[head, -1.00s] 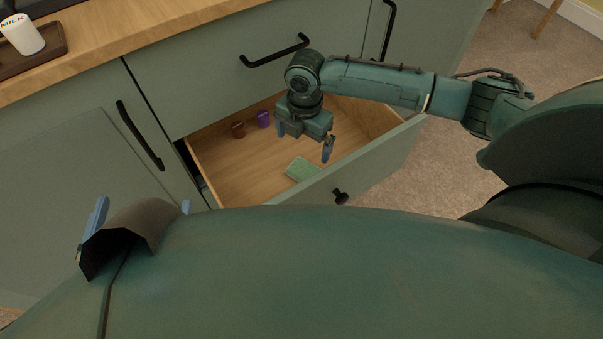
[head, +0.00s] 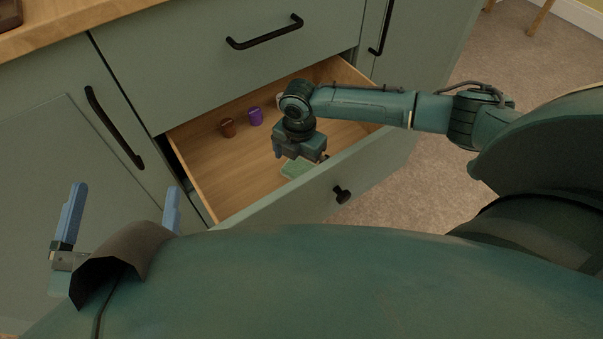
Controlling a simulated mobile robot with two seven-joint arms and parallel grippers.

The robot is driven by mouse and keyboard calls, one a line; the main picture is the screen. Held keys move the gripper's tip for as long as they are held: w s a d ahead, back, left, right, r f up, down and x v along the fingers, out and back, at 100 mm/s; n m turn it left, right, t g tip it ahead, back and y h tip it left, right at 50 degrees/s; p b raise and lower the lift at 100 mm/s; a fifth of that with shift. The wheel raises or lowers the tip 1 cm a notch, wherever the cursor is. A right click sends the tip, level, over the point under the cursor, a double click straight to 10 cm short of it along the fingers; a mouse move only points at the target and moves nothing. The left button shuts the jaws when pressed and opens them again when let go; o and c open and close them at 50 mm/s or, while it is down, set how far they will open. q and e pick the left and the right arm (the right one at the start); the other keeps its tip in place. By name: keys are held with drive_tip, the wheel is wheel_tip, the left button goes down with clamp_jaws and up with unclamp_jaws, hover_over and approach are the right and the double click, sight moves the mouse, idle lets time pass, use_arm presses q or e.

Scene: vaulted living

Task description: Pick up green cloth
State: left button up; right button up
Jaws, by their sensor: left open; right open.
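The green cloth (head: 297,169) lies flat on the bottom of the open wooden drawer (head: 210,186), near the drawer's front panel. My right gripper (head: 299,160) reaches into the drawer from above, pointing down just over the cloth, and hides part of it. It is open with nothing seen between its fingers. Whether its fingertips touch the cloth cannot be told. My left gripper (head: 121,218) is at the lower left, outside the drawer, fingers up, open and empty.
A wooden counter (head: 60,38) is at the upper left.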

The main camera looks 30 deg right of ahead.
drive_tip(key=f, duration=0.1)
drive_tip(key=f+b, duration=0.1)
drive_tip(key=f, duration=0.1)
drive_tip(key=shift+w+d, duration=0.15)
drive_tip(key=shift+w, duration=0.05)
drive_tip(key=shift+f+b, duration=0.35)
drive_tip(key=shift+f, duration=0.1)
use_arm(q)
drive_tip(key=r+m+h, duration=0.1)
drive_tip(key=w+r+m+t+h, duration=0.1)
drive_tip(key=r, duration=0.1)
drive_tip(key=shift+a+r+t, duration=0.15)
drive_tip(key=shift+r+t, duration=0.05)
drive_tip(key=shift+t, duration=0.1)
use_arm(e)
drive_tip(key=shift+c, duration=0.3)
drive_tip(key=c, duration=0.8)
